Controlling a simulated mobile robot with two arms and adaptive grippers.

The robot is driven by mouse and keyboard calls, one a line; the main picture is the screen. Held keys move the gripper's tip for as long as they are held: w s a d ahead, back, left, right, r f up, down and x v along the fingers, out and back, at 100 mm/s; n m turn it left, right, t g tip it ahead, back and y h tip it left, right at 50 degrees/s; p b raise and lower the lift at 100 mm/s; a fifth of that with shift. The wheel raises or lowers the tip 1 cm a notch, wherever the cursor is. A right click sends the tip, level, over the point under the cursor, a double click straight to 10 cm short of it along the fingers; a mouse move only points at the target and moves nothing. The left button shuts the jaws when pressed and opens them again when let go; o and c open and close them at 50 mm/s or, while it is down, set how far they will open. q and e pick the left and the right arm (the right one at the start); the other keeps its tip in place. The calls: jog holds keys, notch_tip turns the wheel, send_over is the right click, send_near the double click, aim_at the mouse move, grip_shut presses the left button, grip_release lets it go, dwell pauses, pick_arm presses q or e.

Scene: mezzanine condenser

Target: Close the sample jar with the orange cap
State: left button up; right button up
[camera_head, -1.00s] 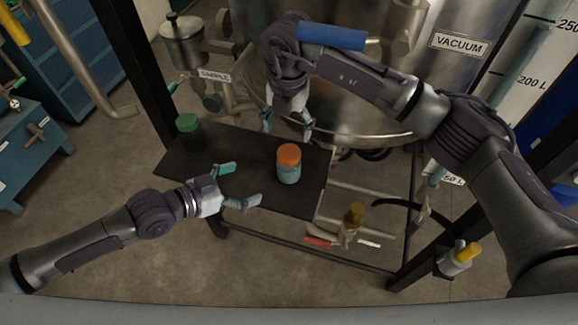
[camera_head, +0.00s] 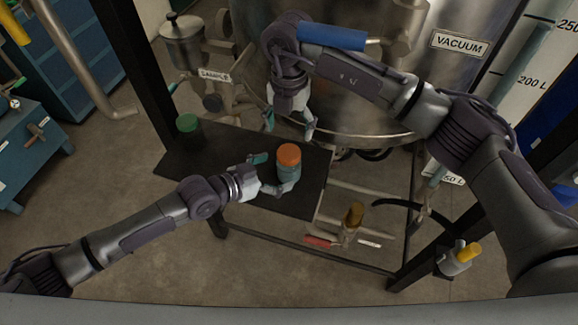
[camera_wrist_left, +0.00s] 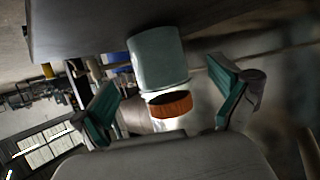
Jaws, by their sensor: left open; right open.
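The sample jar (camera_head: 288,172), with a grey-teal body, stands upright on the dark shelf in the head view. In the left wrist view the jar body (camera_wrist_left: 159,60) and orange cap (camera_wrist_left: 170,105) appear inverted between the teal fingers, with visible gaps at both sides.
A green-capped jar (camera_head: 188,130) stands at the left end of the dark shelf (camera_head: 225,143). The large steel vessel (camera_head: 360,95) rises behind. A brown-topped fitting (camera_head: 353,217) and a red-handled item (camera_head: 318,242) are right of the shelf. The shelf's middle is mostly clear.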

aim_at(289, 152)
pick_arm(q)
jog(key=shift+x, duration=2.1)
jog(key=shift+a, duration=0.1)
grip_shut()
pick_arm(e)
jog(key=n, duration=0.3)
jog(key=shift+n, duration=0.3)
jog(key=n, duration=0.4)
jog(key=shift+n, duration=0.3)
jog(key=n, duration=0.9)
jog(key=shift+n, duration=0.4)
jog(key=shift+f, duration=4)
